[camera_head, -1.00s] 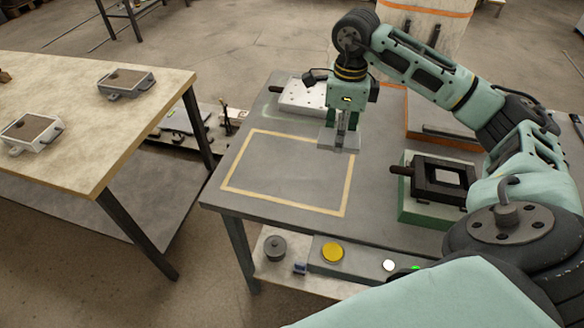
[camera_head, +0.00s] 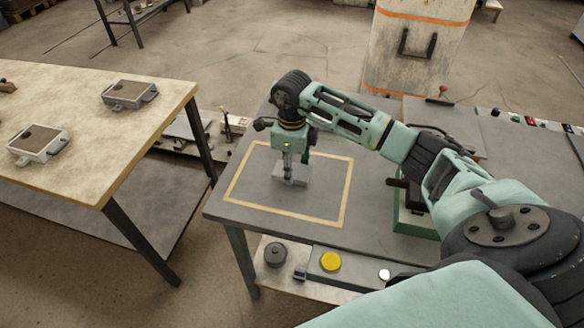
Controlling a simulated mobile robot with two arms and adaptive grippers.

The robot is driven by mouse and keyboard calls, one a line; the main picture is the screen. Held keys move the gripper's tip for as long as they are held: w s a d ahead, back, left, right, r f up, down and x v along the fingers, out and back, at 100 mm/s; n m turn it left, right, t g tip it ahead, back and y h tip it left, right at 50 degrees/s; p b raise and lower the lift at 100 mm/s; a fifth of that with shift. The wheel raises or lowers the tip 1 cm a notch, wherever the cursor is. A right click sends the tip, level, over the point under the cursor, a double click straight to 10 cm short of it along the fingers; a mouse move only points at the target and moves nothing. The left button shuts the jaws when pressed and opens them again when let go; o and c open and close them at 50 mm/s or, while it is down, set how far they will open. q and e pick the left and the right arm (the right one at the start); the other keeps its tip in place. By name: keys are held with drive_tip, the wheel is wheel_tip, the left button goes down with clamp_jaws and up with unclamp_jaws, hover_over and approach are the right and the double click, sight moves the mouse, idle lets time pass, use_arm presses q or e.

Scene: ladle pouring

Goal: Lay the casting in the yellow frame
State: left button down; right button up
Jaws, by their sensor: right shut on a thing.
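The yellow frame (camera_head: 283,213) is a thin rectangular outline on the grey table (camera_head: 372,215). My right gripper (camera_head: 289,165) points down inside the outline, in its upper middle part. It is shut on the casting (camera_head: 292,178), a small light grey block that shows just below the fingers. The casting lies within the outline as seen from above. I cannot tell whether it touches the table top. The gripper and arm hide part of the frame's far edge. My left gripper is not in view.
A green fixture (camera_head: 411,222) stands right of the frame, partly behind my arm. A wooden-topped table (camera_head: 95,160) at left bears two grey mould boxes (camera_head: 40,144) (camera_head: 128,93). A yellow disc (camera_head: 330,261) sits below the table's front edge. The frame's front part is clear.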

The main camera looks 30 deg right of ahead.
drive_tip(key=shift+f, duration=0.8)
drive_tip(key=shift+f, duration=0.1)
drive_tip(key=o, duration=1.4)
drive_tip(key=shift+r, duration=0.55)
wheel_tip(320, 180, up, 11)
drive_tip(key=b, duration=0.2)
